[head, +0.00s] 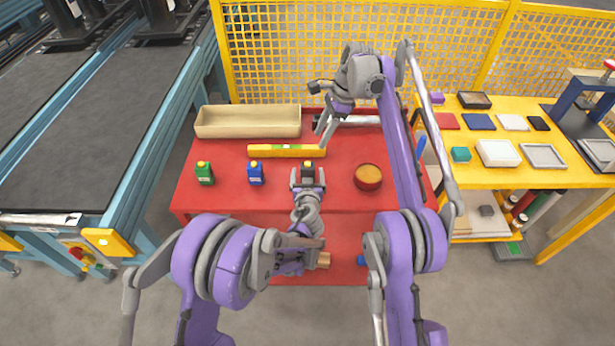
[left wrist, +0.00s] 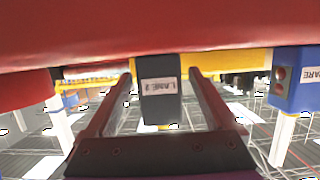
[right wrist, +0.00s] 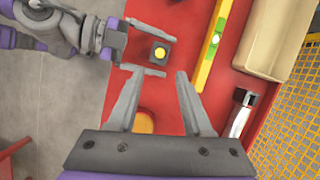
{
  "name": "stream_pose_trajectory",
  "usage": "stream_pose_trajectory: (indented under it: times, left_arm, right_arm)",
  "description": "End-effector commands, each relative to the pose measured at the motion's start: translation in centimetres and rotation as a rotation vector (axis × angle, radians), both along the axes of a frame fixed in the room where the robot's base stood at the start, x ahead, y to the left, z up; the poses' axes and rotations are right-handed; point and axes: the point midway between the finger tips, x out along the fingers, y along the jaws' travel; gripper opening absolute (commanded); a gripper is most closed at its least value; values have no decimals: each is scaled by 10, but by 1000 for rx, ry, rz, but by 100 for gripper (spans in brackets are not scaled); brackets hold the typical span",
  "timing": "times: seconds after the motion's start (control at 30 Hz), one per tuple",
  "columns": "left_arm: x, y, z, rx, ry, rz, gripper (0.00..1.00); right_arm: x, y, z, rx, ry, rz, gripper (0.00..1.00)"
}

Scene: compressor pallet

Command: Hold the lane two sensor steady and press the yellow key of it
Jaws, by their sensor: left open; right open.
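The lane two sensor (head: 308,174), a dark block with a round yellow key (right wrist: 160,53) on top, stands upright on the red table. Its white label (left wrist: 160,86) shows upside down in the left wrist view. My left gripper (head: 308,182) is open, with one finger on either side of the sensor; a gap shows beside each. My right gripper (head: 322,130) is open and empty, above the table beyond the sensor in the head view. In the right wrist view the sensor lies just past its fingertips (right wrist: 158,74).
A blue sensor (head: 255,174) and a green one (head: 204,173) stand to the left. A yellow level (head: 286,151) and a beige tray (head: 248,122) lie behind. A round red-brown bowl (head: 368,177) is at right. Yellow mesh fencing (head: 350,30) closes the back.

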Motion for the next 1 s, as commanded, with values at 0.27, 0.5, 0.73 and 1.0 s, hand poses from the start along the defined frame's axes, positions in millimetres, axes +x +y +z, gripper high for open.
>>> stream_pose_trajectory:
  times: [0.27,0.5,0.73,1.0]
  left_arm:
    - [0,0,0,0,0,0,67]
    - [0,0,0,-1,0,0,23]
    - [0,0,0,-1,0,0,0]
    - [0,0,0,-1,0,0,0]
  right_arm:
    - [0,0,0,0,0,0,50]
    - [0,0,0,0,0,0,50]
    - [0,0,0,0,0,0,50]
    - [0,0,0,0,0,0,32]
